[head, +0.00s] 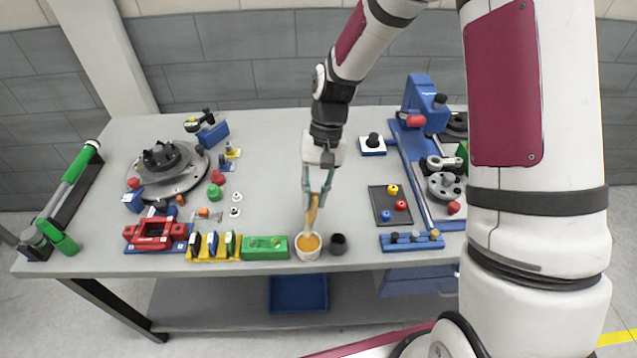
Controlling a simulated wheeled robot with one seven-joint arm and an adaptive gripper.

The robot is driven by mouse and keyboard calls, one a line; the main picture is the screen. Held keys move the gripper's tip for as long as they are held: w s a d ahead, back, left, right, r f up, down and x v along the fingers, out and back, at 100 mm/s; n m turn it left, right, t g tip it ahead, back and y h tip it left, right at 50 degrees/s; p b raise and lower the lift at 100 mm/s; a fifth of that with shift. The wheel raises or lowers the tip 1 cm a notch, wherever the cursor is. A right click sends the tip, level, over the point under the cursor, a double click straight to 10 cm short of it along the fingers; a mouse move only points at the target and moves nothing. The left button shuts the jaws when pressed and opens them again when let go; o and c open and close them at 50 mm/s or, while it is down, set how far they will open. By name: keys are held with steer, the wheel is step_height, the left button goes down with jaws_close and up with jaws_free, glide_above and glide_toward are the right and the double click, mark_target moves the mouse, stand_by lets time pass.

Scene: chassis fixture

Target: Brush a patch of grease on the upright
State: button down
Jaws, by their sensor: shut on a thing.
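My gripper (318,190) points down near the front middle of the table, shut on a brush (311,214) with a tan, wood-coloured body. The brush hangs almost upright, its lower end at a white pot (308,256) of orange-yellow grease. I cannot tell whether the bristles touch the grease. A blue upright (417,92) stands at the back right on a blue and white fixture, with a red knob on its front. My arm passes to the left of it. No grease patch can be made out on the upright.
A dark cup (338,243) stands right of the pot, and a green block (264,247) stands left of it. A dark tray (393,205) with coloured knobs and a blue rack (412,242) lie to the right. The table middle left of my gripper is clear.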

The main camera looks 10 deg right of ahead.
mark_target(315, 212)
steer(key=shift+f+b, duration=0.7)
steer(key=shift+f, duration=2)
steer(key=shift+f, duration=0.65)
steer(key=shift+r, duration=0.1)
steer(key=shift+r+p, duration=0.9)
steer(key=shift+r, duration=2.55)
steer(key=shift+w, duration=0.1)
steer(key=w+d+f+n+b, duration=0.1)
steer(key=w+d, duration=0.3)
steer(key=w, duration=0.5)
steer(key=w+d+f+n+b, duration=0.1)
steer(key=w+d+f+b, duration=0.2)
steer(key=w, duration=0.6)
steer(key=shift+d+f+h, duration=0.3)
steer(key=shift+d+f, duration=0.15)
steer(key=shift+f, duration=0.05)
